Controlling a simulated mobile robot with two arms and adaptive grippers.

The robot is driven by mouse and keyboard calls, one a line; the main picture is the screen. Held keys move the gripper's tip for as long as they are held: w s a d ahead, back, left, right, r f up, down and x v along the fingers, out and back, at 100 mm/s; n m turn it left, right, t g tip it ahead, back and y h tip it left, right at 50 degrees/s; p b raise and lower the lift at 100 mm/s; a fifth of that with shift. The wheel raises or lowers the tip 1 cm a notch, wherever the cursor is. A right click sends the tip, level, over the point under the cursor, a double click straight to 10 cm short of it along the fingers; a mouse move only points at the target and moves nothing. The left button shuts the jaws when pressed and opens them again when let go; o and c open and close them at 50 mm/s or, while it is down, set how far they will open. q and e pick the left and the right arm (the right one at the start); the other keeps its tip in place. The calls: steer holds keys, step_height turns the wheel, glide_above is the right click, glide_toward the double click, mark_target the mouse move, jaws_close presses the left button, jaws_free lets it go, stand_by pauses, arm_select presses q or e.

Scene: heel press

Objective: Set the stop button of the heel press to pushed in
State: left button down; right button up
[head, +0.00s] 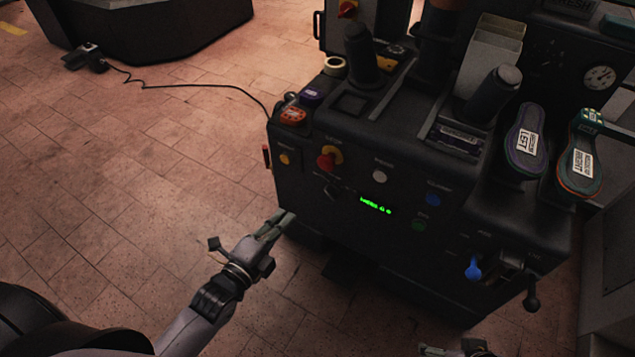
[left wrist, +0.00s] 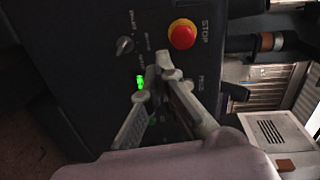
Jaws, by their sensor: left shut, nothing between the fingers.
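The heel press (head: 420,255) is a dark machine at the right in the head view. Its stop button (head: 328,158) is a red mushroom head on a yellow collar, on the left part of the front panel; it also shows near the top of the left wrist view (left wrist: 183,34), beside the word STOP. I cannot tell how deep the button sits. My left gripper (head: 284,218) is shut and empty, in front of the panel and below left of the button. In the left wrist view its fingertips (left wrist: 170,73) meet below the button, apart from it. My right gripper (head: 452,349) is mostly cut off at the bottom edge.
A blue knob (head: 473,268) and a black-knobbed lever (head: 531,302) stick out at the lower right. The tiled floor (head: 130,190) at left is mostly clear.

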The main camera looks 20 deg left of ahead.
mark_target(324, 164)
arm_select(q)
steer(key=shift+d+r+m+t+b, duration=0.15)
steer(key=shift+r+m+t+b, duration=0.15)
steer(key=shift+r, duration=0.5)
steer(key=shift+d+r+m+t+b, duration=0.15)
steer(key=shift+r+m, duration=0.25)
steer(key=shift+r, duration=0.4)
arm_select(e)
steer(key=shift+v, duration=1.15)
arm_select(q)
steer(key=shift+w, duration=0.1)
arm_select(e)
steer(key=shift+f, duration=0.1)
